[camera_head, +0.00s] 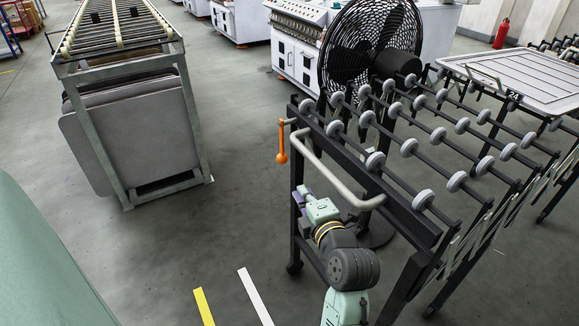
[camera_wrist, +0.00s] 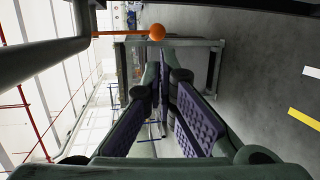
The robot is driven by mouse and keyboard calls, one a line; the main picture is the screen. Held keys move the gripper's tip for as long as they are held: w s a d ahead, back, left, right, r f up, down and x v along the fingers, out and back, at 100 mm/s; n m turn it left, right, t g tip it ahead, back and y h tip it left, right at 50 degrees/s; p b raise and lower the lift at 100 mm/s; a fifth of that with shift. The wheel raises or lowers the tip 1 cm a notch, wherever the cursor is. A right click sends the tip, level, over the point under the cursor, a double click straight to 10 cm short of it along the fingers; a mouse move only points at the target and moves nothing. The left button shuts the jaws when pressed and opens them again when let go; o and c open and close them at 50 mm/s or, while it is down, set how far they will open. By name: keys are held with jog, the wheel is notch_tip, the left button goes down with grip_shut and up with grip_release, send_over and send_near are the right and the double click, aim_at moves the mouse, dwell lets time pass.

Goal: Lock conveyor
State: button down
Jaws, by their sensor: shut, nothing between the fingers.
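The wheeled skate-wheel conveyor (camera_head: 408,226) stands at the right in the head view, with rows of grey wheels on dark axles. An orange lever (camera_head: 281,145) with a round knob hangs down at its near left corner, beside a light grey bent handle bar (camera_head: 336,172). My gripper (camera_head: 298,196) is below the lever and handle, apart from both, partly hidden by my wrist. In the wrist view, my gripper's fingers (camera_wrist: 160,76) come together with nothing between them. The orange knob (camera_wrist: 157,32) shows beyond the tips, and the grey handle bar (camera_wrist: 45,62) crosses the upper left.
A black fan (camera_head: 372,50) stands behind the conveyor. A grey tray table (camera_head: 520,78) adjoins its far right end. A roller stand (camera_head: 128,50) is at the left. Open floor lies between the stand and conveyor, with yellow (camera_head: 203,306) and white (camera_head: 254,297) floor stripes in front.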

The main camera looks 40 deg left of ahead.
aim_at(284, 162)
jog(key=p+x, duration=0.2)
jog(key=x, duration=0.4)
jog(key=p+x, duration=0.2)
jog(key=x, duration=0.5)
jog(key=shift+a+r, duration=0.15)
jog(key=shift+r, duration=0.05)
jog(key=shift+w+a+f, duration=0.2)
jog(key=shift+w+a, duration=0.1)
jog(key=shift+f+b, duration=0.15)
jog(key=shift+b, duration=0.15)
